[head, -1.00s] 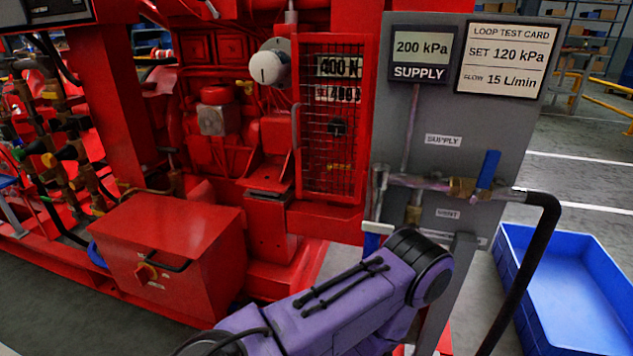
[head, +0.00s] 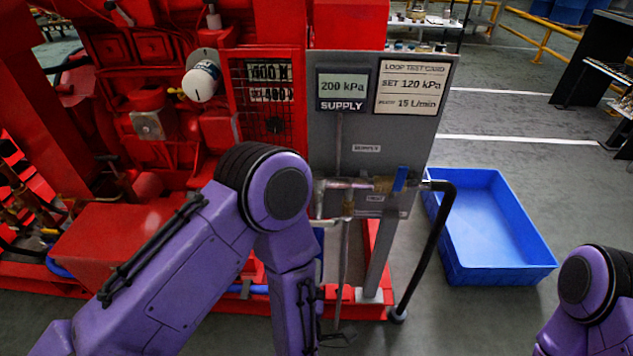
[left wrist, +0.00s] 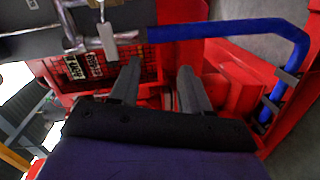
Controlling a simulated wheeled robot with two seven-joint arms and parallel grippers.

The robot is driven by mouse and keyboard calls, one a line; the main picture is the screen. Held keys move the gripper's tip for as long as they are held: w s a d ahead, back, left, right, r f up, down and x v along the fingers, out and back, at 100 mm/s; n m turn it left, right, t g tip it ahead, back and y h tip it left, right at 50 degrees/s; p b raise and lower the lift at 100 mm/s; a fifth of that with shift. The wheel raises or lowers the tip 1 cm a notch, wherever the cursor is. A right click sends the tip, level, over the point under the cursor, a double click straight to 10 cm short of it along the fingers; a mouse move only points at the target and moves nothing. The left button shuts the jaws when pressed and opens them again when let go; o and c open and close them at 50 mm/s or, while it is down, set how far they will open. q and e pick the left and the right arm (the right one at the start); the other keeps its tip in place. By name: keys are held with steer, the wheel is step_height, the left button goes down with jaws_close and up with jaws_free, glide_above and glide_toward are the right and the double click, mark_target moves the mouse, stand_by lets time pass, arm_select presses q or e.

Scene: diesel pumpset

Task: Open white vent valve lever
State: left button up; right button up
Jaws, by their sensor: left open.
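The white vent valve lever (head: 323,222) shows in the head view as a small pale bar below the pipework on the grey panel, partly hidden by my left arm. In the left wrist view a pale flat handle (left wrist: 107,40), seemingly this lever, hangs at a pipe joint, above and left of the fingertips. My left gripper (left wrist: 158,70) is open with nothing between its fingers, apart from the handle. My left forearm hides most of this gripper in the head view. Of my right arm only a link shows at the lower right; its gripper is out of view.
The grey panel (head: 335,135) carries a 200 kPa supply display (head: 342,86), a test card (head: 411,88) and a blue lever (head: 399,179). A black hose (head: 437,245) drops to the floor beside a blue tray (head: 490,225). A blue hose (left wrist: 240,27) crosses the wrist view.

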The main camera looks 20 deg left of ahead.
mark_target(320, 225)
arm_select(q)
step_height(320, 225, up, 7)
steer(key=d+n+t+y+p, duration=0.1)
steer(key=d+n, duration=0.1)
steer(key=n, duration=0.1)
steer(key=shift+n, duration=0.3)
steer(key=x, duration=1)
steer(key=shift+w+a+f, duration=0.2)
steer(key=shift+w+a, duration=0.05)
jaws_close()
